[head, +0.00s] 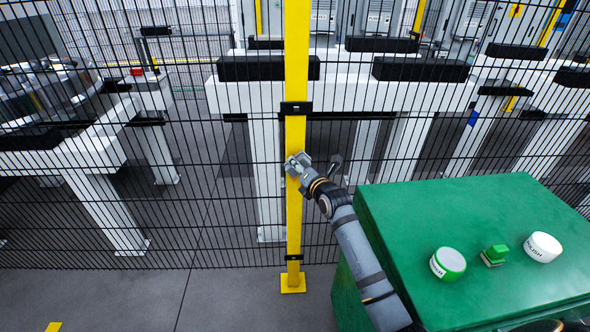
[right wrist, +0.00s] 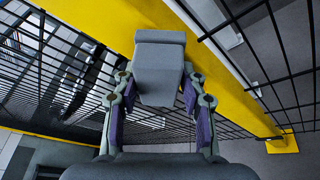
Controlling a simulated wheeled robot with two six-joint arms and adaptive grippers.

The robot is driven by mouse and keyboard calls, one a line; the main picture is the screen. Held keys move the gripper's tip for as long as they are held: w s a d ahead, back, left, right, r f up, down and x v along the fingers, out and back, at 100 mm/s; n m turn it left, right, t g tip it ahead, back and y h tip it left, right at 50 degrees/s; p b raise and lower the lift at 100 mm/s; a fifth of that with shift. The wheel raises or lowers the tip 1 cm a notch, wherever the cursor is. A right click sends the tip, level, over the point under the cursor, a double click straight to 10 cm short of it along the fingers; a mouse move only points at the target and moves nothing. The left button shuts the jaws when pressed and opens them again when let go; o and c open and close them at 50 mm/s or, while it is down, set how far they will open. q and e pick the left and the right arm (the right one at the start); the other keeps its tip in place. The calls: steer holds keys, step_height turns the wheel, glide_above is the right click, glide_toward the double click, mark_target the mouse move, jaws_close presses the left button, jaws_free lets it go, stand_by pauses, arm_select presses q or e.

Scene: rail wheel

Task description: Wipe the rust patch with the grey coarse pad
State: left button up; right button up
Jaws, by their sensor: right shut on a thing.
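My right gripper (head: 300,168) is at the yellow fence post (head: 296,75), about halfway up. It is shut on the grey coarse pad (right wrist: 159,70), a block held between its two fingers in the right wrist view. The pad's far end overlaps the yellow post (right wrist: 110,22) there; I cannot tell for sure whether they touch. No rust patch is visible; the pad and gripper cover part of the post. My left gripper is not in view.
A green cabinet (head: 440,210) stands right of the post. On it are a green-and-white tin (head: 448,264), a small green block (head: 494,254) and a white tin (head: 543,247). Black wire mesh (head: 215,180) runs on both sides of the post, with white machine frames behind.

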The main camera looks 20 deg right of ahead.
mark_target(286, 171)
steer(key=shift+w+a+r, duration=0.2)
steer(key=shift+w+r, duration=0.2)
steer(key=shift+r, duration=0.05)
steer(key=shift+a, duration=0.3)
steer(key=shift+w+a, duration=0.2)
steer(key=shift+a, duration=0.2)
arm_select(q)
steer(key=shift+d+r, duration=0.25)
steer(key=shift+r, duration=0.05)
arm_select(e)
steer(key=shift+a+f, duration=0.1)
steer(key=shift+s+a+f+p, duration=0.2)
steer(key=shift+s+a+p, duration=0.2)
steer(key=shift+p, duration=0.1)
arm_select(q)
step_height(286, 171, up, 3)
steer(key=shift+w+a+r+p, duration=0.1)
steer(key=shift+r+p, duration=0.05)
steer(key=shift+p, duration=0.9)
arm_select(e)
steer(key=s, duration=0.2)
steer(key=s+a, duration=0.1)
steer(key=s, duration=0.1)
steer(key=shift+s+f, duration=0.2)
